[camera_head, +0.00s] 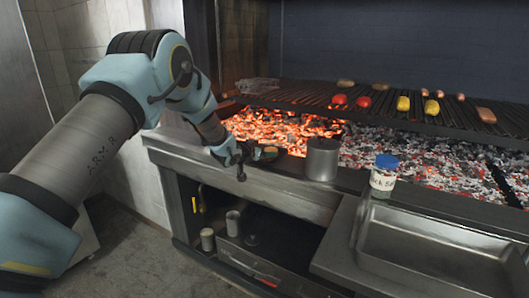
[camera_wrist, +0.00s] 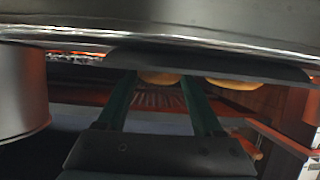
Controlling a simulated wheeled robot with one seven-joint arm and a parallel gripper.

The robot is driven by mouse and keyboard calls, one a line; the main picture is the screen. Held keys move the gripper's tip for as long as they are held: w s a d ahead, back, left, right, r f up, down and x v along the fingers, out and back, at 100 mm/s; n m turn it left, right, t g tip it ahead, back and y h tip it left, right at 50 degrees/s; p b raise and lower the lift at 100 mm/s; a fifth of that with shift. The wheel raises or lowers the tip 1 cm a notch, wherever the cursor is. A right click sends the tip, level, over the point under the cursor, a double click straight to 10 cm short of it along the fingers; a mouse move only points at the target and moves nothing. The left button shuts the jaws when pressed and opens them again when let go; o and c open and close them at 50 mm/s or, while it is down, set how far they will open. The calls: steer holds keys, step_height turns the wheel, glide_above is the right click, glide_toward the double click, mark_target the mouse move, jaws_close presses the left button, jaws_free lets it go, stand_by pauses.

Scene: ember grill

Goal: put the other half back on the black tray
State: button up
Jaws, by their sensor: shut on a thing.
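My gripper (camera_head: 245,157) is low over the front ledge of the grill, left of the steel pot. In the wrist view its two green fingers (camera_wrist: 160,84) are closed on a tan bread half (camera_wrist: 159,77). A second bread half (camera_wrist: 233,84) lies just right of the fingers. The dark edge of the black tray (camera_wrist: 225,64) runs across the picture right beside both halves. I cannot tell whether the held half touches the tray. In the head view my gripper mostly hides the tray and the halves.
The steel pot (camera_head: 322,159) stands close right of my gripper. A blue-lidded jar (camera_head: 384,176) and a sink (camera_head: 440,250) are further right. Glowing embers (camera_head: 285,130) lie behind the ledge. Tomatoes (camera_head: 339,99) and other food sit on the grate (camera_head: 300,94).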

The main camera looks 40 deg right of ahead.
steer(key=shift+f, duration=0.2)
steer(key=o, duration=1.1)
steer(key=shift+c, duration=0.2)
steer(key=shift+r, duration=0.15)
steer(key=shift+a+r, duration=0.1)
steer(key=b+v, duration=0.2)
steer(key=v, duration=0.9)
steer(key=shift+a+r+b, duration=0.25)
steer(key=shift+a+b, duration=0.05)
